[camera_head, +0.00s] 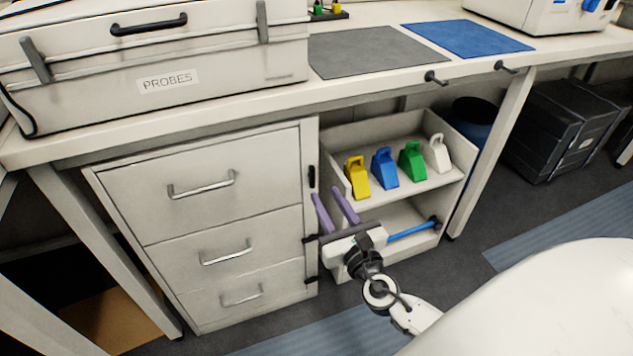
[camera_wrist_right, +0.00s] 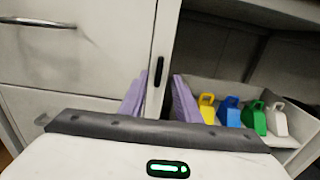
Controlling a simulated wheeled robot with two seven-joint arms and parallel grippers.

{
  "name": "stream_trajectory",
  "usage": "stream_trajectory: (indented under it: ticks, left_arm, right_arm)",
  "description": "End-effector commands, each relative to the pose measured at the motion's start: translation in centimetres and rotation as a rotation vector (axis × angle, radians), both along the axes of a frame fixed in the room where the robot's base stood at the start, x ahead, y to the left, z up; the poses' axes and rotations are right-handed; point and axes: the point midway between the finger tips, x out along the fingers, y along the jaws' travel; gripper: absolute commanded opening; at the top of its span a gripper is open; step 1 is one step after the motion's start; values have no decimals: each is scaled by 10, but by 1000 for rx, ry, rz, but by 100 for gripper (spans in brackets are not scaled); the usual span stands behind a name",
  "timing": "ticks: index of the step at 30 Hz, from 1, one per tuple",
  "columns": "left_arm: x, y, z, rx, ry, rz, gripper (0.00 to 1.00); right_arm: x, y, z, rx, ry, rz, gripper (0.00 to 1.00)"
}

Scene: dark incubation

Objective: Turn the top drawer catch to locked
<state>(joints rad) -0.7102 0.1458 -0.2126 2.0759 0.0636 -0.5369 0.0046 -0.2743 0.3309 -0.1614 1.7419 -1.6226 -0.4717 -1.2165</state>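The top drawer catch (camera_head: 312,177) is a small black bar on the right upright of the white drawer cabinet, beside the top drawer (camera_head: 210,185). It stands vertical. The wrist view shows the catch (camera_wrist_right: 158,72) between and beyond my right gripper's purple fingers. My right gripper (camera_head: 325,193) is open and empty, just below and right of the catch in the head view, apart from it as far as I can tell. Lower black catches (camera_head: 311,238) (camera_head: 311,280) sit beside the other drawers and look horizontal. All drawers look shut. My left gripper is out of view.
An open shelf (camera_head: 405,188) right of the cabinet holds yellow (camera_head: 357,177), blue (camera_head: 385,168), green (camera_head: 412,161) and white (camera_head: 438,153) scoop-like items, close to my right gripper. The bench top (camera_head: 230,105) overhangs above, with black hooks (camera_head: 436,78) on its front edge.

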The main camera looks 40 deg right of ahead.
Motion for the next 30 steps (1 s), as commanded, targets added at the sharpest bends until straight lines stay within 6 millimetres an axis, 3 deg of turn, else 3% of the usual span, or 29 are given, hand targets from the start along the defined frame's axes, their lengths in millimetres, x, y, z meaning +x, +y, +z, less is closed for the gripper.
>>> stream_trajectory:
  ticks: [3,10,15,23,29,30]
  left_arm:
    - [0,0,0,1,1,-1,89]
    - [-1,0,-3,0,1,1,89]
    - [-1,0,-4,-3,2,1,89]
    - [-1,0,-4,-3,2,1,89]
    - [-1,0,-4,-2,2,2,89]
    - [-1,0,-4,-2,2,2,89]
  right_arm:
    - [25,-6,2,1,-3,-1,30]
    - [59,-14,0,4,-1,0,30]
    - [69,-16,0,4,0,0,30]
    - [71,-17,-1,5,1,0,30]
    - [70,-17,0,5,1,0,0]
    - [70,-17,0,5,1,0,0]
